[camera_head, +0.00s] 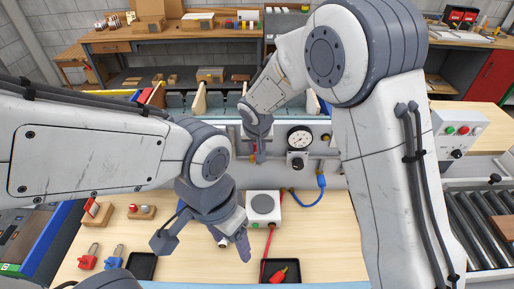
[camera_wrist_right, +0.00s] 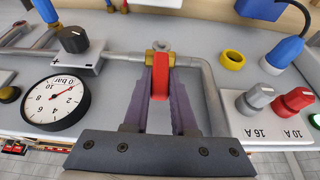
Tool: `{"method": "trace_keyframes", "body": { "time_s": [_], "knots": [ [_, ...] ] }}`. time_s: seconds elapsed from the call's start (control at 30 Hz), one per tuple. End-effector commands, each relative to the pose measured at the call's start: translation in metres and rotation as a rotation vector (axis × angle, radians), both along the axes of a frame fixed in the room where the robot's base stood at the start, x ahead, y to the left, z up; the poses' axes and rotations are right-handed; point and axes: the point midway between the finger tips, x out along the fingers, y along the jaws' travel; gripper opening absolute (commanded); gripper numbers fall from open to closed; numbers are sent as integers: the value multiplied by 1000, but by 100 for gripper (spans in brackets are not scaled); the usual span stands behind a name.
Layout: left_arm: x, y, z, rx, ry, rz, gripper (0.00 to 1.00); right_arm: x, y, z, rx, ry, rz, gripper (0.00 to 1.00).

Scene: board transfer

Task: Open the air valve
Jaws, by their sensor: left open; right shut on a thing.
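The air valve is a brass body with a red lever (camera_wrist_right: 160,78) on a grey pipe in the right wrist view. My right gripper (camera_wrist_right: 160,95) is shut on the red lever, one purple finger on each side. The lever stands across the pipe in that view. In the head view the right gripper (camera_head: 259,152) is small and hides most of the valve. The pressure gauge (camera_head: 300,138) is right of it; it also shows in the right wrist view (camera_wrist_right: 55,103). My left gripper (camera_head: 232,241) is open and empty above the front of the table.
A white box with a grey disc (camera_head: 263,206) and a red cable stand near the left gripper. A black tray (camera_head: 280,271) holds a red connector. Red (camera_head: 88,257) and blue (camera_head: 115,257) padlocks lie at the left. Knobs and a yellow ring (camera_wrist_right: 232,59) flank the valve.

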Motion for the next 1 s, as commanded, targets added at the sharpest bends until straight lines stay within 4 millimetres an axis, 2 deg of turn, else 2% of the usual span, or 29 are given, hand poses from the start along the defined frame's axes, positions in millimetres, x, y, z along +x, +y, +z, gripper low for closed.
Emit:
{"method": "trace_keyframes", "body": {
  "time_s": [0.37, 0.57, 0.8, 1.0],
  "knots": [
    [0, 0, -3, 0, 0, 0, 68, 0, 1, -1, -6, -1, 0, 0],
    [0, 0, -24, 0, 0, 3, 68, 0, 7, -5, -67, -4, 3, 0],
    [0, 0, -55, 0, 1, 6, 68, 0, 21, -7, -227, -5, 5, 0],
    [0, 0, -66, 0, 0, 4, 68, 0, 30, -8, -380, -3, 4, 0]
  ]
}}
